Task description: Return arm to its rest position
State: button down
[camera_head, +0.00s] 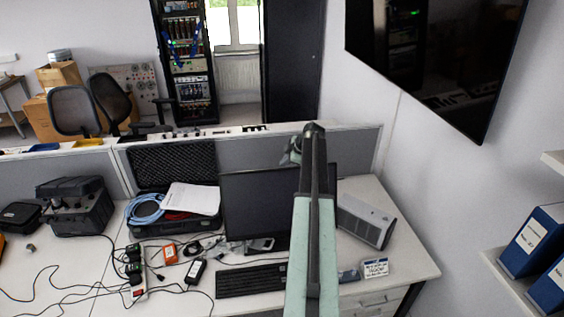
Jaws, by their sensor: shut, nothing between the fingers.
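My arm reaches up from the bottom of the view, right of centre, in front of the desk. It has a pale green lower link and a dark upper link that bends over at the top. My gripper (291,153) is at its far end, small and partly turned away, beside the dark link. It is shut and holds nothing. It appears above and in front of the dark monitor (258,203); its exact distance from the monitor cannot be told. My arm hides the monitor's right part.
The desk (412,265) carries a keyboard (250,281), a grey box (366,221), an open black case (172,160), cables and a dark instrument (74,207). A partition (355,150) stands behind. A wall screen (435,60) and shelf binders (533,241) are at the right.

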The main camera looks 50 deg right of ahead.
jog(key=p+v, duration=0.2)
jog(key=v, duration=0.2)
jog(key=shift+s+r, duration=0.15)
